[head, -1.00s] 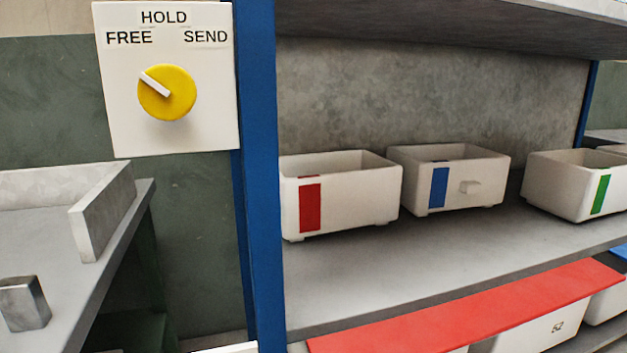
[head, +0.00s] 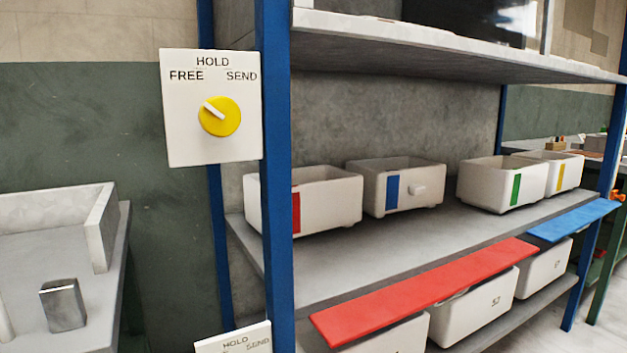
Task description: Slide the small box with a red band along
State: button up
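The small box with a red band (head: 332,200) is a white open-topped box on the middle shelf (head: 420,245), at the shelf's left end. The blue upright post (head: 277,180) hides part of its front, and the red band (head: 296,214) shows just right of the post. My gripper is not in view.
Green-banded (head: 503,184) and yellow-banded (head: 557,170) boxes stand further right. A red strip (head: 430,290) and a blue strip (head: 573,219) lie along the lower front, above white bins (head: 478,308). A yellow dial panel (head: 212,108) points toward FREE. A metal block (head: 62,304) sits at left.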

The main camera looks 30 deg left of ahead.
aim_at(325, 197)
jog(key=u, duration=1.35)
jog(key=i, duration=0.3)
